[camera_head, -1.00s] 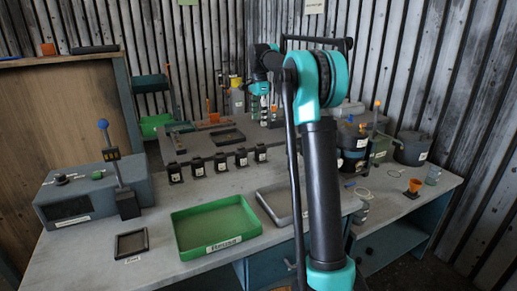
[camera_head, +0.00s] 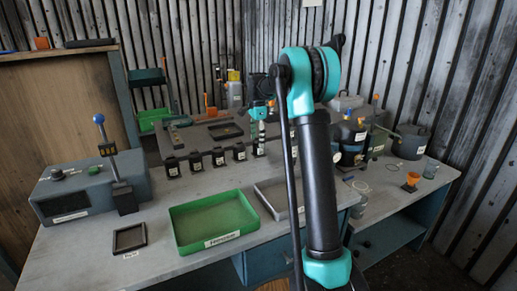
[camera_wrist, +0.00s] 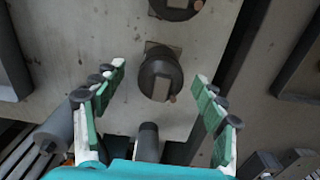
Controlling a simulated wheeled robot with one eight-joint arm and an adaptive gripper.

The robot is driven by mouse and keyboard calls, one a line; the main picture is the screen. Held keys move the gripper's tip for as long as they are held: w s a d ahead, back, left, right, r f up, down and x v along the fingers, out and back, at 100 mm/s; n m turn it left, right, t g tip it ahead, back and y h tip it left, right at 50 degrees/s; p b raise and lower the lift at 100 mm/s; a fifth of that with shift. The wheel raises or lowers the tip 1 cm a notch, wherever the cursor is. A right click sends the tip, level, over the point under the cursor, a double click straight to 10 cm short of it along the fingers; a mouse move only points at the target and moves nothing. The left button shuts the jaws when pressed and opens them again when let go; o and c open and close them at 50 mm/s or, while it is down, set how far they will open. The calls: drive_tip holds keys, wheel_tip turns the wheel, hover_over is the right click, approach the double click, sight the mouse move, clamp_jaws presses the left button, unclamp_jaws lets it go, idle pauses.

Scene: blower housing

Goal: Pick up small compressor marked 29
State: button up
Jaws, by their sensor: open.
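Several small black units with pale labels stand in a row on the bench, among them a unit (camera_head: 218,158) near the middle. The labels are too small to read, so I cannot tell which is marked 29. My gripper (camera_head: 259,138) is over the right end of this row. In the wrist view my gripper (camera_wrist: 160,74) is open, with green-padded fingers spread left and right. A dark round unit (camera_wrist: 160,78) lies between and below the fingers, apart from both. A second dark round unit (camera_wrist: 178,8) is cut off at the top edge.
A green tray (camera_head: 178,233), a grey tray (camera_head: 263,203) and a small black frame (camera_head: 130,250) lie in front of the row. A grey control box (camera_head: 65,200) with a blue-knobbed lever stands left. Larger dark canisters (camera_head: 351,140) stand right of my arm.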

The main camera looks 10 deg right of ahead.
drive_tip(key=shift+w+d+f, duration=0.1)
drive_tip(key=shift+f, duration=1.05)
drive_tip(key=shift+w+d+f, duration=0.1)
drive_tip(key=shift+f, duration=1.05)
clamp_jaws()
